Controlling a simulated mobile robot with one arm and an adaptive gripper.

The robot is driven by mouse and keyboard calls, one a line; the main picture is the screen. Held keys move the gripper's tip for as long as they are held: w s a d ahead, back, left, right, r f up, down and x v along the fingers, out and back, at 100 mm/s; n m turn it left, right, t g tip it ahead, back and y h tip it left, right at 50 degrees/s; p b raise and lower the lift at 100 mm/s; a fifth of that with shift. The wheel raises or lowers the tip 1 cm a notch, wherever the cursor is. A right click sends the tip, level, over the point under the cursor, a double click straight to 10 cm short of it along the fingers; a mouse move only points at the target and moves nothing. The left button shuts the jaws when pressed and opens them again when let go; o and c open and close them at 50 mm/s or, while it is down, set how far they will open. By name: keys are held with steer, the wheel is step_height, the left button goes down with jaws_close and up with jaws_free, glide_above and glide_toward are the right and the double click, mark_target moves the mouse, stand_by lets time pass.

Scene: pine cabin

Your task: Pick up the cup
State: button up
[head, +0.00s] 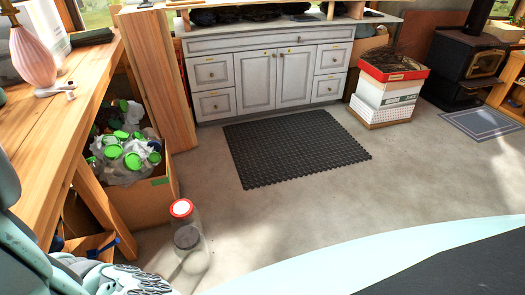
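I cannot make out a thing that is clearly a cup. A clear glass jar-like vessel (196,258) stands on the floor at lower left, with a dark round patch in it; a red-rimmed white lid (181,208) shows just behind it. I cannot tell whether these are one vessel or two. Pale blue-grey parts of my arm fill the lower left corner. What seems to be part of my gripper (138,281) shows at the bottom edge, left of the glass vessel. Its fingertips are not clear, and I see nothing held.
A wooden table (95,75) with a pink lamp (34,55) is at left. Beside it stands a cardboard box (150,197) of green-lidded jars. A black mat (295,146) lies before a grey cabinet (270,75). Stacked boxes (388,95) and a stove (462,65) stand right. Mid-floor is clear.

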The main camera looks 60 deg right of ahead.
steer(key=shift+c, duration=0.3)
steer(key=c, duration=1.2)
